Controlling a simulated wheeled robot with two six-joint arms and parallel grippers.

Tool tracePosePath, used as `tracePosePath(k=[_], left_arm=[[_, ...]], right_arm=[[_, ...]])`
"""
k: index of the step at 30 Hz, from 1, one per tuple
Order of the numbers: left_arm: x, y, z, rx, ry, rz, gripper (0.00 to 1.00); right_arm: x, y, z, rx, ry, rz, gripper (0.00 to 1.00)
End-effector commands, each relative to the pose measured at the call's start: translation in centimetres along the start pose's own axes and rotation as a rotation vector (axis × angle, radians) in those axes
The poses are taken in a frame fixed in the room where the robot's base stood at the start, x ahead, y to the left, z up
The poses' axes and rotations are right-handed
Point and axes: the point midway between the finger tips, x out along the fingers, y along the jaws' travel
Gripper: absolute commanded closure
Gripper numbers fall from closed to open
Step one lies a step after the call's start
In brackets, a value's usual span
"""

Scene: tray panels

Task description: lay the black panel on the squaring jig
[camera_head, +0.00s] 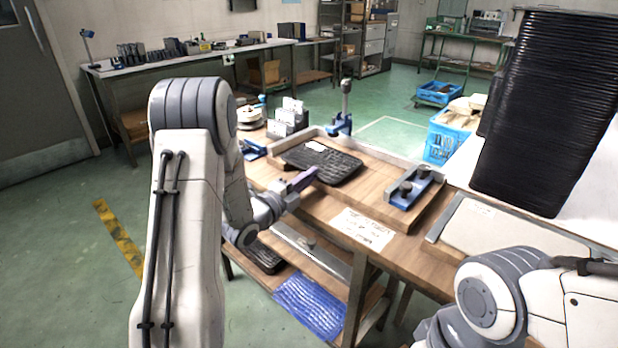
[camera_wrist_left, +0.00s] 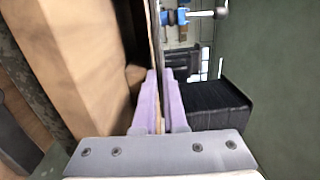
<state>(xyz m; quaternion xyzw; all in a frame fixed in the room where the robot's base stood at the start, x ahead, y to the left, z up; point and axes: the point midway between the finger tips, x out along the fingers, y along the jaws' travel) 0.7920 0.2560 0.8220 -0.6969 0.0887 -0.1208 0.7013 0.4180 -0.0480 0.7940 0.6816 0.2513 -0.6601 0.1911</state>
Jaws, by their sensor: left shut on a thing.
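The black panel (camera_head: 338,168) is a ribbed, roughly rectangular sheet, about flat over the squaring jig. My left gripper (camera_head: 303,181) is shut on the panel's near edge with its purple fingers. In the left wrist view, the fingers (camera_wrist_left: 160,100) pinch the panel, which shows there as a thin edge (camera_wrist_left: 155,35). The squaring jig is a wooden board with raised rails (camera_head: 385,158) and blue clamps, on a wooden bench. I cannot tell whether the panel touches the board. My right arm shows at the lower right, but its fingers are out of view.
A tall stack of black panels (camera_head: 550,110) stands at the right. A blue clamp (camera_head: 415,187) sits at the jig's right and another (camera_head: 340,122) at its back. White holders (camera_head: 290,116) stand behind left. A paper sheet (camera_head: 363,229) lies on the front bench.

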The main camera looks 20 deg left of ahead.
Motion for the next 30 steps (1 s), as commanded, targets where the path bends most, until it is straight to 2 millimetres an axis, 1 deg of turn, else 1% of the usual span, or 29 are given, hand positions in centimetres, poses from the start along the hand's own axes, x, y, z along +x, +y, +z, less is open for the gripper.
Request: tracePosePath(k=[1, 8, 11, 12, 16, 19, 24, 30], left_arm=[[-0.4, 2.1, -0.4, -0.017, 0.001, 0.054, 1.0], [-0.4, 2.1, -0.4, -0.017, 0.002, 0.054, 1.0], [-0.4, 2.1, -0.4, -0.017, 0.002, 0.054, 0.64], [-0.4, 2.1, -0.4, -0.017, 0.002, 0.054, 0.56], [-0.6, 2.1, -0.3, -0.017, 0.001, 0.054, 0.56], [-1.5, 2.0, -0.2, -0.015, -0.001, 0.052, 0.56], [-4.8, 1.5, 0.2, -0.013, -0.009, 0.039, 0.56], [-8.4, 0.6, 0.1, -0.006, -0.006, 0.017, 0.56]], right_arm=[[0.2, 0.0, 0.0, 0.0, 0.0, 0.0, 0.5], [0.2, 0.0, 0.0, 0.0, 0.0, 0.0, 0.5], [0.2, 0.0, 0.0, 0.0, 0.0, 0.0, 0.5], [0.2, 0.0, 0.0, 0.0, 0.0, 0.0, 0.5], [0.2, 0.0, 0.0, 0.0, 0.0, 0.0, 0.5], [0.3, 0.0, 0.0, 0.0, 0.0, 0.0, 0.5], [0.4, 0.0, 0.0, 0.0, 0.0, 0.0, 0.5], [0.6, 0.0, 0.0, 0.0, 0.0, 0.0, 0.5]])
